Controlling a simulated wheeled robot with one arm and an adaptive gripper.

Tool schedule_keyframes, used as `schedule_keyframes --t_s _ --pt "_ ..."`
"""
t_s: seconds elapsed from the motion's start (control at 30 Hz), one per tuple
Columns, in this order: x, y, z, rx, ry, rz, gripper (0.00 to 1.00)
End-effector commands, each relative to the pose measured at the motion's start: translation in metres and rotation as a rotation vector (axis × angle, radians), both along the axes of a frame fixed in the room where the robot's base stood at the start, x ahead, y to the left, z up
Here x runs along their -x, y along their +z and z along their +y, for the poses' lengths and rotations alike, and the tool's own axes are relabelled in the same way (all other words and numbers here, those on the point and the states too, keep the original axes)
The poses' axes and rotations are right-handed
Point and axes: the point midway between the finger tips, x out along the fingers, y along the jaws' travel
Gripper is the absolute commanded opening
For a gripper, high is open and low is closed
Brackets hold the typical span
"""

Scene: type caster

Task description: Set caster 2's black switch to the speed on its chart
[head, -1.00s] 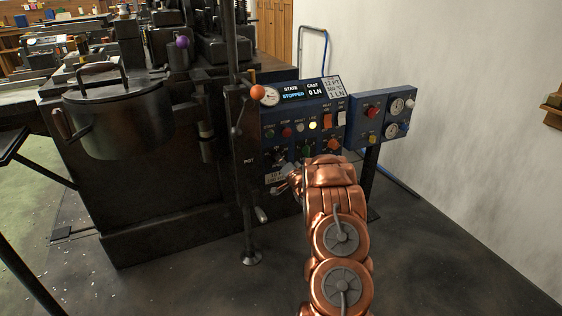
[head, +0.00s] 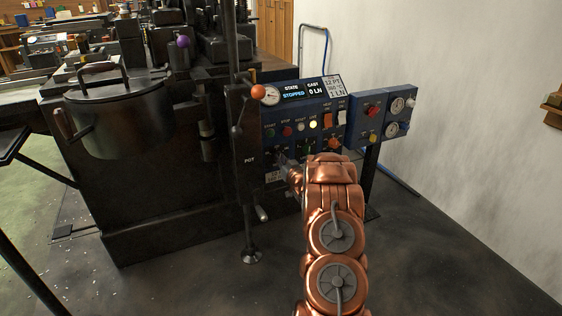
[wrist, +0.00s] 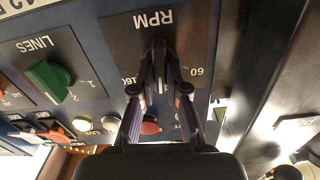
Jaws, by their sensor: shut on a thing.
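The black switch (wrist: 158,47) sits on a dark plate labelled RPM (wrist: 154,20), upside down in the wrist view. My gripper (wrist: 159,72) is shut on the switch, with one fingertip on each side; the fingers hide part of it. A 60 mark shows to the right of the tips and a partly covered number to the left. The switch's exact pointing is hard to tell. In the head view my gripper (head: 288,165) is at the lower left of the blue control panel (head: 291,118). A white chart (head: 332,84) stands at the panel's top right, its small print hard to read.
A green LINES knob (wrist: 49,80) is beside the RPM plate, with buttons (wrist: 83,123) close by. The display (head: 302,91) reads STOPPED and 0 LN. A second box with gauges (head: 383,118) stands right. A lever with an orange ball (head: 258,92) rises left of the panel.

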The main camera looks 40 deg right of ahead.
Motion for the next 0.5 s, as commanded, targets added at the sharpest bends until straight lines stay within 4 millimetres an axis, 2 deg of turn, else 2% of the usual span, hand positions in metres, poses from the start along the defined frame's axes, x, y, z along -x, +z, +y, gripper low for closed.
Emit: schedule_keyframes --t_s 0.5 --pt "0.0011 -0.0014 -0.0008 0.108 -0.003 0.040 0.00"
